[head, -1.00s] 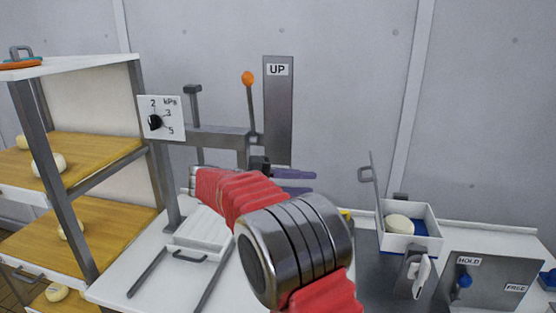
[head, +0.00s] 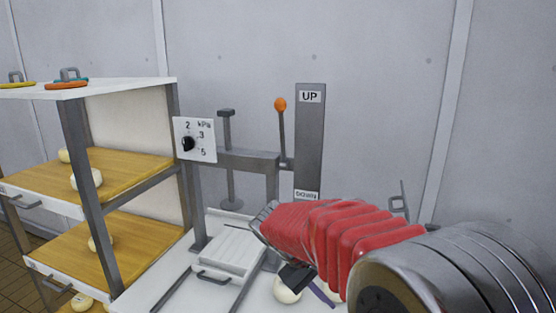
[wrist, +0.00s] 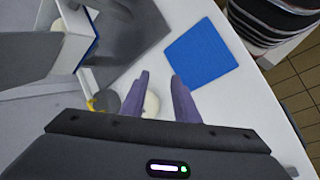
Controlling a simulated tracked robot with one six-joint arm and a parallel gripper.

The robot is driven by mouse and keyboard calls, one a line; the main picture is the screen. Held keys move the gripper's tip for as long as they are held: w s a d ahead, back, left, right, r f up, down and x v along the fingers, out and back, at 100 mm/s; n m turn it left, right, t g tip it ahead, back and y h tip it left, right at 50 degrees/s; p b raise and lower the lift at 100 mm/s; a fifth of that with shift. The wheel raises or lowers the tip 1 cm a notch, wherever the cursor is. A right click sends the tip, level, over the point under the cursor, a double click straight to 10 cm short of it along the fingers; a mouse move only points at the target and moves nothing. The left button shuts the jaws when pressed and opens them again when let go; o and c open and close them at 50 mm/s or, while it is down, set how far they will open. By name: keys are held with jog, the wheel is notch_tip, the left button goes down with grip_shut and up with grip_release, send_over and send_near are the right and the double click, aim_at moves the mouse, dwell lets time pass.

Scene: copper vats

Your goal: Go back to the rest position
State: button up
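My gripper (wrist: 160,78) shows in the wrist view as two purple fingers held apart, with nothing gripped between them. A pale round cheese (wrist: 152,104) shows beyond the fingers, lower down on the white worktop; the left finger partly covers it. In the head view my red sleeved arm reaches in from the lower right and the gripper (head: 322,292) points down, mostly hidden behind the arm. A pale cheese (head: 287,290) lies on the worktop close to the gripper, apart from it as far as I can see.
A press (head: 240,158) with a dial plate (head: 195,140) and an orange-knobbed lever (head: 280,105) by the UP/DOWN plate stands behind. A shelf rack (head: 95,92) with cheeses is at left. A blue mat (wrist: 200,54) lies on the worktop.

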jog(key=s+d+r+m+t+y, duration=0.1)
jog(key=s+r+m+t+y, duration=0.1)
jog(key=s, duration=0.9)
jog(key=s+d+r+m+t+y, duration=0.1)
jog(key=s+r+m+t+y, duration=0.1)
jog(key=s, duration=0.9)
notch_tip(320, 180, up, 2)
jog(key=m+y, duration=0.1)
jog(key=y, duration=0.2)
jog(key=shift+d+t, duration=0.25)
jog(key=shift+t, duration=0.15)
jog(key=shift+s, duration=0.15)
